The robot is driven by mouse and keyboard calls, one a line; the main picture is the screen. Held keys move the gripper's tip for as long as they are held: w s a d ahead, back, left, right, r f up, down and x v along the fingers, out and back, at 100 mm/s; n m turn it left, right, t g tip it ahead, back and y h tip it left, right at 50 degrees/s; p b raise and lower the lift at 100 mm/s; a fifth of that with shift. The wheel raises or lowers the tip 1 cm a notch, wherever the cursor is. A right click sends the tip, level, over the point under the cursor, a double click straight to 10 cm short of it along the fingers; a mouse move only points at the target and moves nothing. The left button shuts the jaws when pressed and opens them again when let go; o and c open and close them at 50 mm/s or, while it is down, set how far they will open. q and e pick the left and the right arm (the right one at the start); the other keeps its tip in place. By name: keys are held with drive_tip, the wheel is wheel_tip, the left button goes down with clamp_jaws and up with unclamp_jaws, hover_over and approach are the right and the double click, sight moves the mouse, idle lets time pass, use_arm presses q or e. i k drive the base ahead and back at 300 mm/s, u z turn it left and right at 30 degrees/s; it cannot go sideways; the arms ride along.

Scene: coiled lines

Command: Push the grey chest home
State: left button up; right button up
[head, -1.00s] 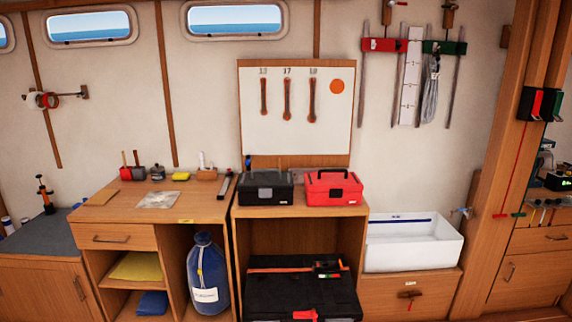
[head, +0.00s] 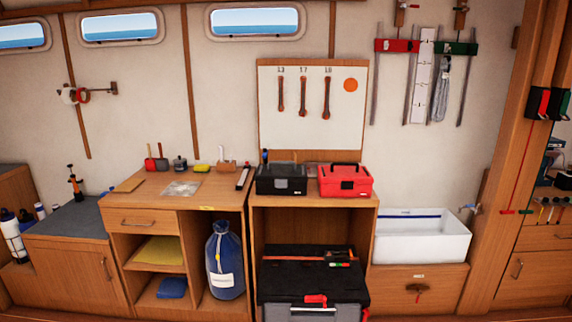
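The grey chest (head: 311,311) has a black lid (head: 300,278), a grey front and a red latch (head: 316,299). It stands low in the open bay of the wooden cabinet (head: 258,232), and its front part sticks out past the bay's opening. A long tool with a red part (head: 302,257) and a small red, white and green item (head: 338,264) lie on its lid toward the back. The chest's lower front is cut off by the frame's bottom edge. Neither of my grippers is in view.
Black (head: 281,179) and red (head: 345,180) toolboxes stand on the cabinet above the bay. A blue bag (head: 224,262) stands in the bay left of the chest. A drawer front (head: 400,287) below the white sink (head: 422,240) lies to its right.

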sight(288, 273)
drive_tip(key=z, duration=0.55)
drive_tip(key=i, duration=1.35)
drive_tip(key=u, duration=0.5)
